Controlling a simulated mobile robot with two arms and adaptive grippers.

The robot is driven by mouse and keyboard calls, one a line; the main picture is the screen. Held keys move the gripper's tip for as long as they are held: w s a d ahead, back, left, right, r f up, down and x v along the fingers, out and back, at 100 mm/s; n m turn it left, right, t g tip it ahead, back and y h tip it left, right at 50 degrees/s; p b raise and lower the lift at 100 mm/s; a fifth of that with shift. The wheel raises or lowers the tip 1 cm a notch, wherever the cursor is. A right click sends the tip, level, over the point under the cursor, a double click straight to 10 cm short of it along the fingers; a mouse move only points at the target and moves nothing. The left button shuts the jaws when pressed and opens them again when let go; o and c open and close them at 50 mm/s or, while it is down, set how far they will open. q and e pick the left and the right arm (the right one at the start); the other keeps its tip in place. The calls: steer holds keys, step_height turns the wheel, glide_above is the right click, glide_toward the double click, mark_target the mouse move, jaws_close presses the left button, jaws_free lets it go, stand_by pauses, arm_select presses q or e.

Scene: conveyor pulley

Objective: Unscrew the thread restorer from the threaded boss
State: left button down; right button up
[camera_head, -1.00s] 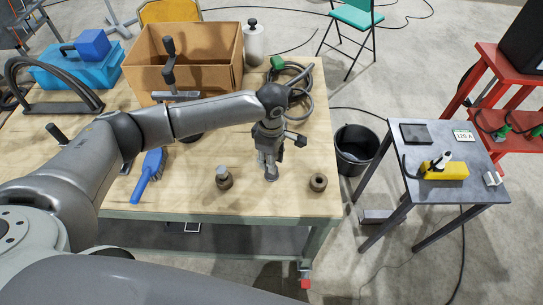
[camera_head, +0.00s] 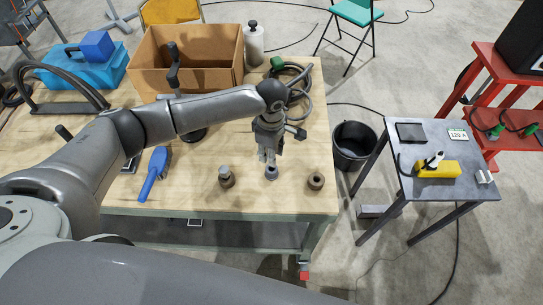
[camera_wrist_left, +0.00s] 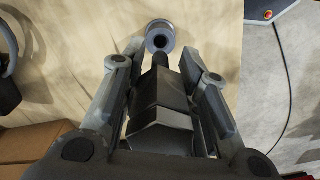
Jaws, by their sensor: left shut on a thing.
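The threaded boss (camera_head: 271,174) is a small grey round piece with a dark hole, standing upright on the bench near its front edge. It also shows in the left wrist view (camera_wrist_left: 167,30) beyond my fingertips. My left gripper (camera_head: 268,156) points down just above it. In the left wrist view my left gripper (camera_wrist_left: 160,72) is shut on the thread restorer (camera_wrist_left: 160,108), a dark faceted body with a thin shank towards the boss. The shank's tip appears clear of the hole, by a small gap. My right gripper is not in view.
A stepped grey fitting (camera_head: 226,178) stands left of the boss and a brown ring-shaped piece (camera_head: 316,181) right of it. The bench front is close.

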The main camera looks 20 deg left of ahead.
arm_select(q)
steer(key=shift+r+p, duration=0.5)
steer(key=shift+r, duration=2.3)
